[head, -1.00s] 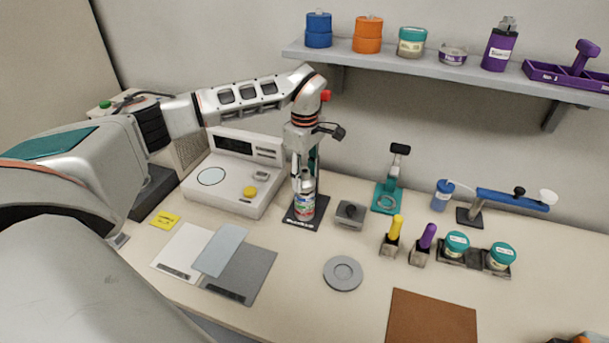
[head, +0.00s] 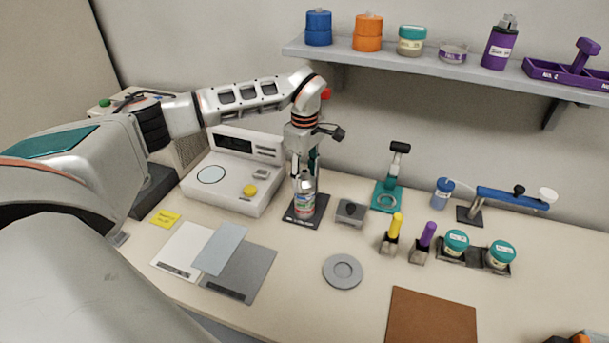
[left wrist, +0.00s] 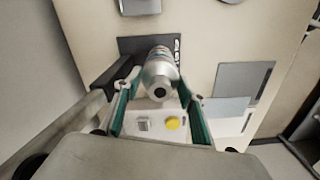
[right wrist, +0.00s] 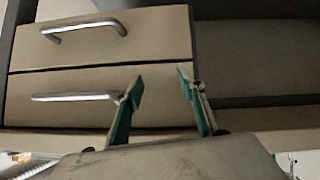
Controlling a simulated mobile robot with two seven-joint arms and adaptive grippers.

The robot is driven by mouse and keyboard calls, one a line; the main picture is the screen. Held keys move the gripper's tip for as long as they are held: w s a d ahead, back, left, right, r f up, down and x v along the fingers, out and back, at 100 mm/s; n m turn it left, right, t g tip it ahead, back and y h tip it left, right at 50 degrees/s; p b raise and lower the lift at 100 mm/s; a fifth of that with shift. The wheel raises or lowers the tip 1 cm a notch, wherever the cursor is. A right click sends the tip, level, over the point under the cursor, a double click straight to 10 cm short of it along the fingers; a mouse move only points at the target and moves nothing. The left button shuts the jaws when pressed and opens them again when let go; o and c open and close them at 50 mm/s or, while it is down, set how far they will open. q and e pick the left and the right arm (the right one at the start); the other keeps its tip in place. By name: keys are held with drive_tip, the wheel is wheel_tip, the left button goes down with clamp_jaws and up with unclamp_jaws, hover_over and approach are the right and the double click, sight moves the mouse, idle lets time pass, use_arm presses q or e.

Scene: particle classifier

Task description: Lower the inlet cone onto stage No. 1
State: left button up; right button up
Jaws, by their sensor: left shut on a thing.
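The inlet cone (head: 307,184) is silver and sits at the top of a labelled upright stack (head: 305,203) on a black base plate (head: 291,216). My left gripper (head: 305,180) is shut on the cone from above. In the left wrist view, the cone (left wrist: 158,84) has a dark round opening and lies between the green fingers of the gripper (left wrist: 160,80). I cannot tell whether the cone touches the stage below it or is slightly above it. My right gripper (right wrist: 160,80) is open and empty, in front of drawers.
A white instrument (head: 235,175) stands left of the stack and a small grey block (head: 350,212) just right. A teal stand (head: 388,195), a grey disc (head: 343,271) and a brown mat (head: 432,318) lie further right. A shelf (head: 440,68) runs above the bench.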

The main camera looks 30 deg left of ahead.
use_arm(q)
drive_tip(key=o, duration=1.3)
drive_tip(key=shift+f, duration=0.1)
wheel_tip(320, 180, up, 12)
drive_tip(key=shift+r, duration=0.1)
